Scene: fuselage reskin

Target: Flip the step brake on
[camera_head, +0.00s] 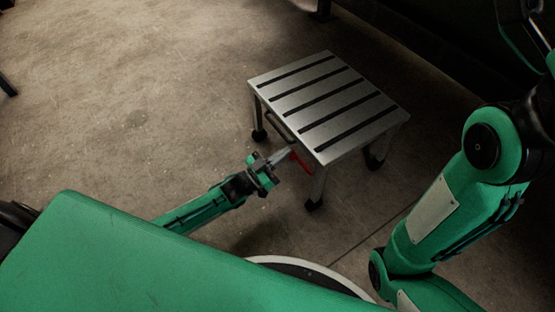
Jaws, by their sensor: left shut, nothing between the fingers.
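A metal step (325,100) with dark grip strips across its top stands on the floor, its legs ending in dark casters or feet. A red brake lever (301,161) shows at its near left side, below the edge of the top. My left gripper (287,153) is shut and empty, its tips at or very close to the red lever. I cannot tell whether they touch. The gripper partly hides the lever.
The concrete floor (130,120) is clear to the left of the step. A dark structure (420,40) runs along the back right behind it. My green body fills the bottom left.

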